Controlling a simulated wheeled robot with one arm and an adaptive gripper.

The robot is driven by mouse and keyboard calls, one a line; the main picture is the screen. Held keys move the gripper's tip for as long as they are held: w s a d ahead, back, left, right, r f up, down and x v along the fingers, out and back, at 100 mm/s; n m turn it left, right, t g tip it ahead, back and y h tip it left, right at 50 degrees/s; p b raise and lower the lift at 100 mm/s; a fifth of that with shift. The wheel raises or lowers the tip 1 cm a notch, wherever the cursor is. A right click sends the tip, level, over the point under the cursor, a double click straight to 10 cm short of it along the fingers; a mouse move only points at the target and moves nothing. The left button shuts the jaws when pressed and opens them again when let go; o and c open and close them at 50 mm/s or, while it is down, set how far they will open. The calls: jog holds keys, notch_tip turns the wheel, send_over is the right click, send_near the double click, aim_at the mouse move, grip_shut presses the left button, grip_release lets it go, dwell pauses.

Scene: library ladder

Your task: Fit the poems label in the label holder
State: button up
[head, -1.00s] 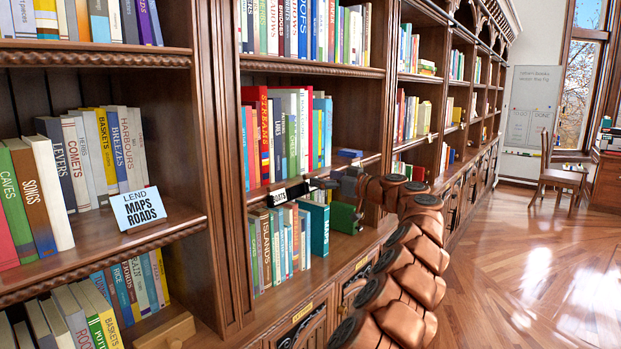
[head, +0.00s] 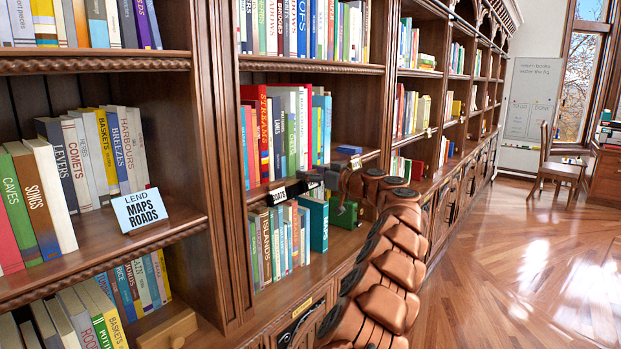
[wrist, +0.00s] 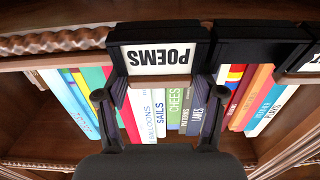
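The poems label (wrist: 158,60) is a white card with black lettering, upside down in the wrist view, with black along its top and sides. My gripper (wrist: 159,98) has one finger at each end of the label and appears closed on it. The label is up against the shelf's front edge. A black, blank label holder (wrist: 262,46) is on that edge, right beside it in the wrist view. I cannot tell whether the label overlaps a holder. In the head view my gripper (head: 328,178) is at the middle shelf edge, and the label's face is hidden.
Another white label (head: 279,196) is on the same edge, left of my gripper in the head view. Books (wrist: 175,108) stand behind the fingers. A green box (head: 343,214) is below my gripper.

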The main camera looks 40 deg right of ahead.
jog(key=c, duration=0.5)
jog(key=shift+r, duration=0.1)
jog(key=shift+c, duration=0.2)
notch_tip(320, 180, up, 15)
jog(key=shift+p, duration=1.25)
jog(key=shift+r+p, duration=0.85)
jog(key=shift+r, duration=0.4)
jog(key=shift+w+d+h, duration=0.15)
jog(key=shift+d+h, duration=0.15)
jog(key=shift+d, duration=0.35)
jog(key=shift+d+r+m, duration=0.1)
jog(key=shift+r+m, duration=0.05)
jog(key=shift+m, duration=0.15)
jog(key=shift+w+d+h, duration=0.1)
jog(key=shift+d+h, duration=0.1)
jog(key=shift+h, duration=0.1)
jog(key=shift+d+f, duration=0.1)
jog(key=shift+f, duration=0.15)
jog(key=shift+d, duration=0.15)
